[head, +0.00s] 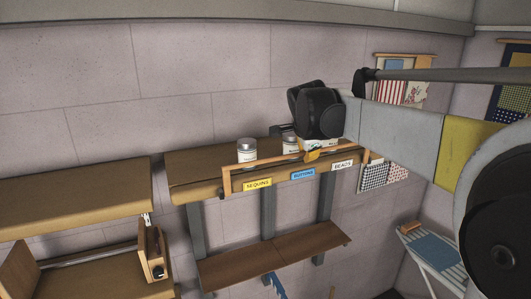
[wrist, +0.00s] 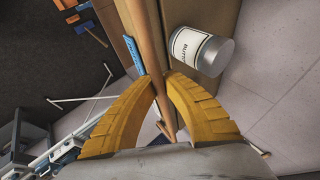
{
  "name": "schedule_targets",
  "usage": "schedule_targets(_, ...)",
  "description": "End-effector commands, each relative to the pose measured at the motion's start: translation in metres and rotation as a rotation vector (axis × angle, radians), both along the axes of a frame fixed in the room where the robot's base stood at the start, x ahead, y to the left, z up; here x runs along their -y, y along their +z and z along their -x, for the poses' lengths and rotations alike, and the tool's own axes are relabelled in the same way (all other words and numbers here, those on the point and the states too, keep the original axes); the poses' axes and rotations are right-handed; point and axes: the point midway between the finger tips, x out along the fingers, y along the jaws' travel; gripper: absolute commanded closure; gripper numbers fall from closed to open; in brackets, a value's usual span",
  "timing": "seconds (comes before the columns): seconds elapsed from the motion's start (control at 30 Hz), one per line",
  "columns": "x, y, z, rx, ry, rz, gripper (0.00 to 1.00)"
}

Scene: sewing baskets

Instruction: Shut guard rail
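The guard rail (head: 262,162) is a thin wooden bar with short end arms along the front of the wall shelf (head: 190,168). It stands above the shelf's front edge, over the tags SEQUINS (head: 257,184), BUTTONS (head: 303,174) and BEADS (head: 342,165). My gripper (head: 312,155) is at the rail's middle, above the BUTTONS tag. In the wrist view, the yellow fingers of my gripper (wrist: 161,82) close on the rail (wrist: 150,45) from both sides. The rail's exact tilt is hard to tell.
White lidded jars stand behind the rail: one at left (head: 246,151), one in the middle (head: 290,145), another partly hidden by my gripper. A labelled jar (wrist: 200,50) is close to my right finger in the wrist view. A lower shelf (head: 275,254) is bare.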

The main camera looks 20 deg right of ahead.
Motion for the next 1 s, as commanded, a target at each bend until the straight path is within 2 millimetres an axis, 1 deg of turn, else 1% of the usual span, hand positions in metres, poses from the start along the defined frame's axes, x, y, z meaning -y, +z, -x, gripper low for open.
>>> schedule_targets(0.03,0.0019,0.0054,-0.0029,-0.005,0.001,0.008,1.0)
schedule_targets(0.6,0.0021,0.0055,-0.0045,-0.033,0.002,0.011,1.0)
schedule_targets(0.63,0.0021,0.0056,-0.0046,-0.032,0.002,0.011,0.83)
schedule_targets(0.7,0.0018,0.0051,-0.0044,-0.033,0.002,0.01,0.66)
schedule_targets(1.0,0.0002,0.0035,-0.0031,-0.035,0.001,0.006,0.66)
